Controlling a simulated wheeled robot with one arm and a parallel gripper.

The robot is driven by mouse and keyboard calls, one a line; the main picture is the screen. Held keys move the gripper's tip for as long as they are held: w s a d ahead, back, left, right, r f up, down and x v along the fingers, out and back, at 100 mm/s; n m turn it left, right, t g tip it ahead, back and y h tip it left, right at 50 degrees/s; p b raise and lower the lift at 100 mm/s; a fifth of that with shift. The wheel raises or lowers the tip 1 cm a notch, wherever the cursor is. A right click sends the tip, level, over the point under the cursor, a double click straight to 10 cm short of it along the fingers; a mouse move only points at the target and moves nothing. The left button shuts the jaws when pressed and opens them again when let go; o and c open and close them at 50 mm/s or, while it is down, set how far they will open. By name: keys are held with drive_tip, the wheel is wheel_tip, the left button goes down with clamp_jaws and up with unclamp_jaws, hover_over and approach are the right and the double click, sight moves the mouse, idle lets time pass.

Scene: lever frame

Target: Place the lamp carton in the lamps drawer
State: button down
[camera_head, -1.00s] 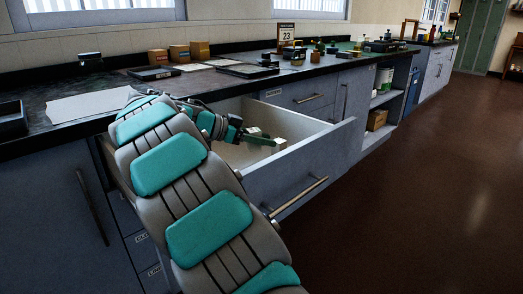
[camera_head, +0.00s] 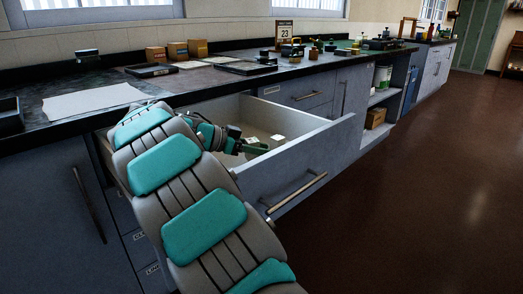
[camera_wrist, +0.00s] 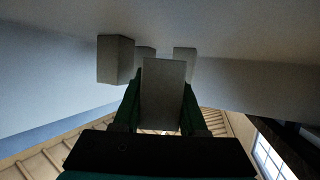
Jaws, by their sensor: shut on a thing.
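The drawer (camera_head: 297,166) is pulled open below the counter, and its inside is pale. My gripper (camera_head: 264,149) is down inside it. In the wrist view, the green fingers of my gripper (camera_wrist: 160,105) are shut on a pale lamp carton (camera_wrist: 163,88), one finger on each side. Another pale block (camera_wrist: 115,60) is close to its left, and two more pale blocks (camera_wrist: 185,60) show behind it. In the head view, small white pieces (camera_head: 278,138) show around the gripper; I cannot tell which one is held. Whether the carton touches the drawer floor is unclear.
The drawer's front wall and handle (camera_head: 297,193) stand out over the floor. The counter above holds a white sheet (camera_head: 92,101), small boxes (camera_head: 177,51), a tray (camera_head: 245,67) and a calendar (camera_head: 284,32). Open shelves (camera_head: 380,113) are to the right.

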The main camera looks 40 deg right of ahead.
drive_tip(key=shift+f+b, duration=0.35)
drive_tip(key=shift+b, duration=0.15)
drive_tip(key=c, duration=0.7)
unclamp_jaws()
drive_tip(key=shift+c, duration=0.2)
drive_tip(key=shift+r, duration=0.15)
drive_tip(key=r+p, duration=0.1)
drive_tip(key=p, duration=0.1)
drive_tip(key=shift+r+p, duration=0.25)
drive_tip(key=shift+p, duration=0.1)
drive_tip(key=v, duration=0.3)
drive_tip(key=b+v, duration=0.1)
drive_tip(key=v, duration=0.2)
drive_tip(key=b+v, duration=0.1)
drive_tip(key=v, duration=0.3)
drive_tip(key=shift+f, duration=0.25)
drive_tip(key=shift+v, duration=1)
